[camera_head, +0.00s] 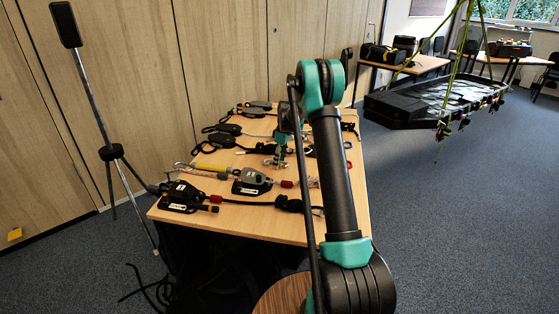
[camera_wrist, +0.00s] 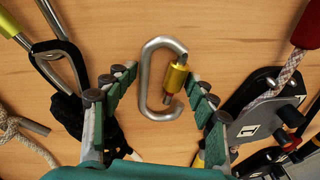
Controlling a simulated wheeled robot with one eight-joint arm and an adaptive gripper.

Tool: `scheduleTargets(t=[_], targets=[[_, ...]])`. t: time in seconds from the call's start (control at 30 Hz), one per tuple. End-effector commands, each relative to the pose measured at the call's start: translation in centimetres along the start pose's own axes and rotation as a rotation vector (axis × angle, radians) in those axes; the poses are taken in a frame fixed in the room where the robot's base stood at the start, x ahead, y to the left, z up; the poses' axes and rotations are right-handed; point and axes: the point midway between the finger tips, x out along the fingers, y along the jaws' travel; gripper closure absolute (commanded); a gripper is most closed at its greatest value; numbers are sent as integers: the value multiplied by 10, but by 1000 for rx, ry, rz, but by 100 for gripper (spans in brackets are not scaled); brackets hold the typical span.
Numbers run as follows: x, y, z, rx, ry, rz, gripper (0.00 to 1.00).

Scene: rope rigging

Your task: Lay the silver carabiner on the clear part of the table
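The silver carabiner (camera_wrist: 147,75) with a gold screw sleeve lies on the wooden table in the wrist view, just beyond and between my fingertips. My gripper (camera_wrist: 161,82) is open, with one finger on each side of the carabiner and a gap on both sides. In the head view my gripper (camera_head: 281,153) is over the middle of the table (camera_head: 173,215), small and partly hidden by my arm. I cannot make out the carabiner clearly in the head view.
In the wrist view, a pulley device with rope and a red grip (camera_wrist: 308,28) is at right, and a dark metal connector (camera_wrist: 60,62) at left. Several black rope devices (camera_head: 182,195) crowd the table. Bare wood shows above the carabiner.

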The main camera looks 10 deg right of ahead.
Motion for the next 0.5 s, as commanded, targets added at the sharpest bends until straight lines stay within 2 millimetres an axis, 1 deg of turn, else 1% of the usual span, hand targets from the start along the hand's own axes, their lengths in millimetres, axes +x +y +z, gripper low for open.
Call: scheduleTargets(t=[0.33, 0.43, 0.5], targets=[[-2, 0, 0, 0, 1, 0, 37], [-10, -1, -1, 0, 1, 0, 37], [-19, -1, -2, 0, 1, 0, 37]])
